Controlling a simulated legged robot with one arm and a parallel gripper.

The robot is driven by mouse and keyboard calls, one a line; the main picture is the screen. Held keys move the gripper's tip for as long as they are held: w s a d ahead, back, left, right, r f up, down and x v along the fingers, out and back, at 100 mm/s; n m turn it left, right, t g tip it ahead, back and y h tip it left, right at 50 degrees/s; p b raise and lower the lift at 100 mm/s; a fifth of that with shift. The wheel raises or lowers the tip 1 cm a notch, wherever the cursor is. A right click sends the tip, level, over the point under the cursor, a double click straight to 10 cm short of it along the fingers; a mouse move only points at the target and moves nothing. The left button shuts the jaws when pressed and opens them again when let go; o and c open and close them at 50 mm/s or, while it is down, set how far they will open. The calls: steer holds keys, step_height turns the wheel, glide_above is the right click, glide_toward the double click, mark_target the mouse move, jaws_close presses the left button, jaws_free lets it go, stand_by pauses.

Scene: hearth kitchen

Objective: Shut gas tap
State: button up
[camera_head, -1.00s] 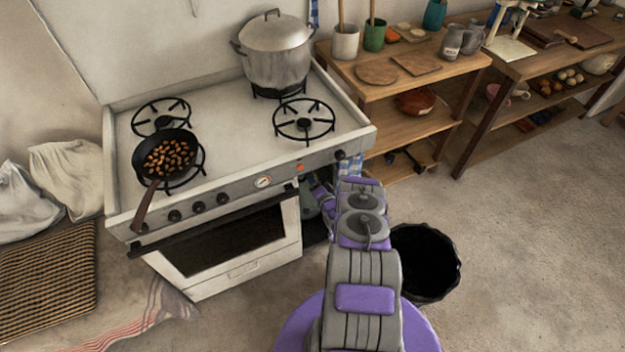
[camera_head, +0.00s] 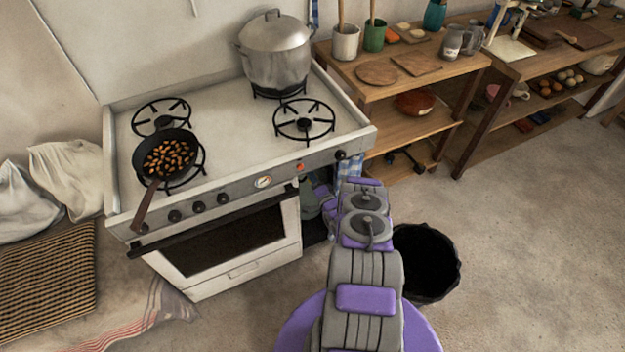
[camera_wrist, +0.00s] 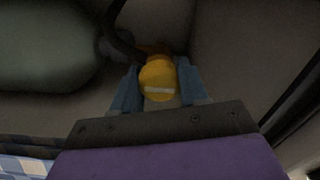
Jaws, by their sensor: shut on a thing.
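A yellow tap knob (camera_wrist: 158,80) with a pale bar across its face is in the middle of the wrist view. My gripper (camera_wrist: 157,88) has its two blue fingers on either side of the knob and is shut on it. A dark hose runs behind the knob toward the upper left. A dull green gas cylinder (camera_wrist: 45,45) fills the upper left of the wrist view. In the head view the cylinder (camera_head: 309,199) shows only partly, in the dark space beside the stove. My arm hides the knob and fingertips there.
The white stove (camera_head: 235,130) stands left of my arm, carrying a pan of nuts (camera_head: 168,157) and a large pot (camera_head: 276,55). A blue checked cloth (camera_head: 350,165) hangs close to my arm. A black bin (camera_head: 430,265) stands right of it. The floor farther right is clear.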

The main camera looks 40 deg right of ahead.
steer(key=o, duration=0.7)
steer(key=shift+s+d+r, duration=0.1)
steer(key=shift+d, duration=0.3)
steer(key=o, duration=0.4)
steer(key=shift+c, duration=0.2)
steer(key=shift+a, duration=0.1)
steer(key=shift+a, duration=0.15)
steer(key=shift+s+a, duration=0.1)
steer(key=shift+s, duration=0.25)
steer(key=v, duration=1.6)
steer(key=shift+s+f, duration=0.2)
steer(key=shift+s, duration=0.05)
steer(key=shift+s, duration=0.1)
